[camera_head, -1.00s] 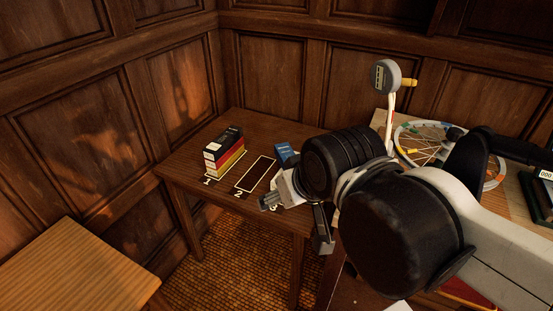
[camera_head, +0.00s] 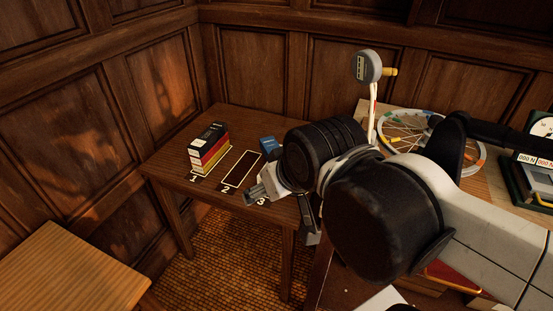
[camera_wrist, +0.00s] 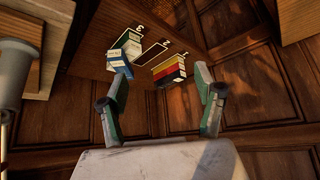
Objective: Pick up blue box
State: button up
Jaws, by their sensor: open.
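The blue box (camera_head: 268,144) stands on the small dark wooden table, partly hidden behind my wrist in the head view. In the wrist view the blue box (camera_wrist: 117,62) is at upper left, against a pale box with a green edge (camera_wrist: 131,41), by the mark 3. My gripper (camera_head: 283,206) is over the table's front right edge in the head view.
A stack of black, red and yellow boxes (camera_head: 208,148) stands at mark 1. The outlined place at mark 2 (camera_head: 242,169) is empty. A gauge on a stand (camera_head: 368,66) and a spoked wheel (camera_head: 412,122) are at right. Panelled walls (camera_head: 250,60) stand close behind the table.

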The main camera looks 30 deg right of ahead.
jog(key=shift+w, duration=0.1)
jog(key=w+d+r+g+p, duration=0.1)
jog(key=w+d, duration=0.2)
jog(key=w, duration=0.4)
jog(key=w+d+p, duration=0.1)
jog(key=w+d, duration=0.3)
jog(key=w, duration=0.3)
jog(key=w+d+f+m+g+p, duration=0.1)
jog(key=w+d+f+g, duration=0.1)
jog(key=w+d+f, duration=0.7)
jog(key=shift+h, duration=0.3)
jog(key=w+f, duration=0.1)
jog(key=f, duration=0.1)
jog(key=w+f, duration=0.2)
jog(key=w+d+f, duration=0.1)
jog(key=f, duration=0.1)
jog(key=shift+w+f+b, duration=0.35)
jog(key=shift+w+f, duration=0.05)
jog(key=shift+w+x, duration=0.15)
jog(key=shift+x, duration=1.15)
jog(key=shift+w+x, duration=0.1)
jog(key=shift+x, duration=1.2)
jog(key=shift+r, duration=0.1)
jog(key=c, duration=1.4)
